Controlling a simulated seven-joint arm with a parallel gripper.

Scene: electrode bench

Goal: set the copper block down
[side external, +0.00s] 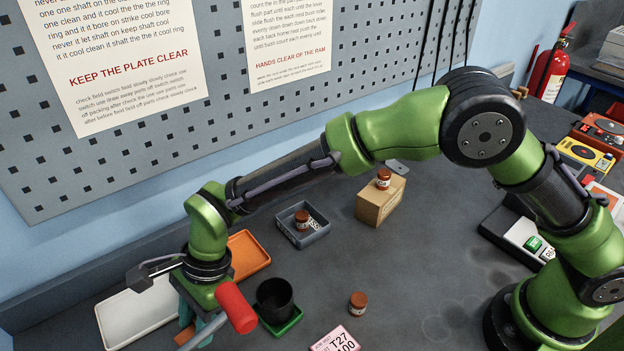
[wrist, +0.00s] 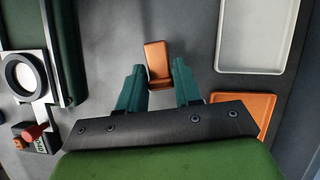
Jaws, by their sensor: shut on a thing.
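The copper block (wrist: 158,60) is a small orange-brown bar in the wrist view, between the tips of my two teal fingers. My gripper (wrist: 158,80) is shut on it. Grey bench surface shows around the block; I cannot tell if it touches the bench. In the side external view my gripper (side external: 184,312) points down at the lower left, between the white tray (side external: 112,343) and the red-ended lever (side external: 236,307). The lever and my wrist partly hide the fingers there, and the block is not clear.
An orange tray (side external: 248,262) lies behind my wrist. A black cup (side external: 275,299) stands on a green tray right of the lever. A grey bin (side external: 304,237) and a cardboard box (side external: 376,212) stand farther back. A brown jar (side external: 357,303) stands on open bench.

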